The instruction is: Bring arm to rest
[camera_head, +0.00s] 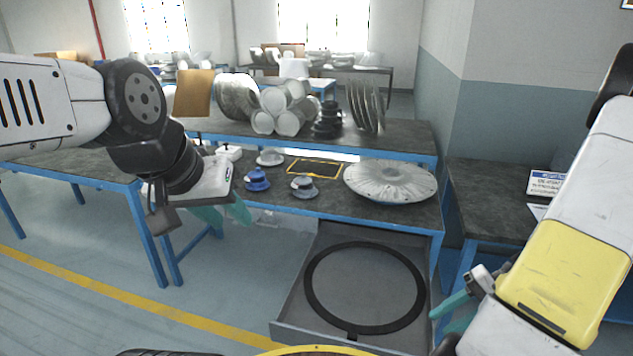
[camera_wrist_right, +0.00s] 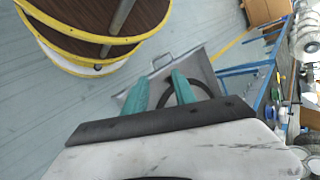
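My left gripper (camera_head: 222,214) hangs in front of the bench at the left in the head view, with teal fingers and nothing seen between them. Its fingers overlap in this view, so its opening is unclear. My right gripper (camera_head: 456,313) is at the lower right, beside the open drawer. In the right wrist view its two teal fingers (camera_wrist_right: 160,92) stand apart with nothing between them. The grey drawer (camera_head: 288,324) is pulled out and holds a black ring (camera_head: 310,285). The ring and drawer also show partly behind the fingers in the wrist view.
The bench (camera_head: 318,200) bears a large silver disc (camera_head: 390,181), a blue part (camera_head: 257,179), a grey part (camera_head: 304,187) and a yellow-edged frame (camera_head: 315,168). Metal cylinders (camera_head: 283,105) stand behind. A side table (camera_head: 490,205) is at the right. The floor at left is clear.

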